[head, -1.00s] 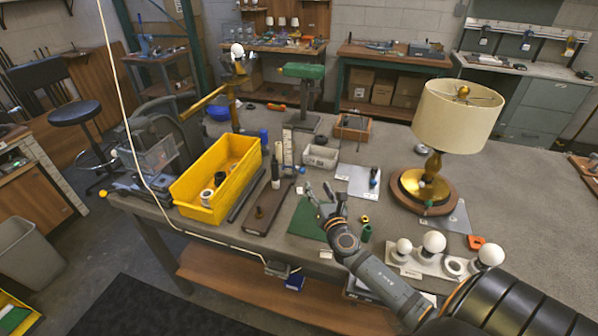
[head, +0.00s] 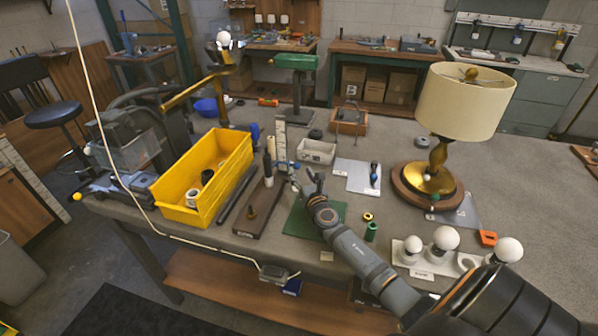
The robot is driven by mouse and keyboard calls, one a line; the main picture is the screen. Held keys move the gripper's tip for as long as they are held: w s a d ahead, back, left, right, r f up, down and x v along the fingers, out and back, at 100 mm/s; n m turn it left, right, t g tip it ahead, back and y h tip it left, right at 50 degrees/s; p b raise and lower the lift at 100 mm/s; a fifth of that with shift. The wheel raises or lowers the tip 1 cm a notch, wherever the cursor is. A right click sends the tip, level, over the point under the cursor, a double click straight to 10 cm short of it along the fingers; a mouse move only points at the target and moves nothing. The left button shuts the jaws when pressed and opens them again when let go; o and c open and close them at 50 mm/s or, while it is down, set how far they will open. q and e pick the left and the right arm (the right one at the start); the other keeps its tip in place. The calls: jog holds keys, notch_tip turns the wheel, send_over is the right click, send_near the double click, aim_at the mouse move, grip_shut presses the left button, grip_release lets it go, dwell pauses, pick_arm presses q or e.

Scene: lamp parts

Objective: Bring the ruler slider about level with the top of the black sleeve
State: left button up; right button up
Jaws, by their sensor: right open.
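The white ruler (head: 280,138) stands upright behind the dark wooden board (head: 254,212). A blue slider (head: 287,165) shows low on the ruler, a little below the sleeve's top in the picture. The black sleeve (head: 268,168) stands upright just left of the ruler, at the far end of the board. My right gripper (head: 306,180) is open, with its fingers close to the right and front of the slider. I cannot tell whether a finger touches it. My left gripper is out of view.
A yellow bin (head: 214,172) stands to the left. A green mat (head: 300,222) lies under my right arm. A grey tray (head: 317,151) and a white sheet (head: 350,174) are right of the ruler. The brass lamp (head: 468,100) and a rack of bulbs stand farther right.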

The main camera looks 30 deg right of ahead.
aim_at(289, 165)
jog(key=shift+x, duration=1.25)
grip_shut()
jog(key=shift+r, duration=0.1)
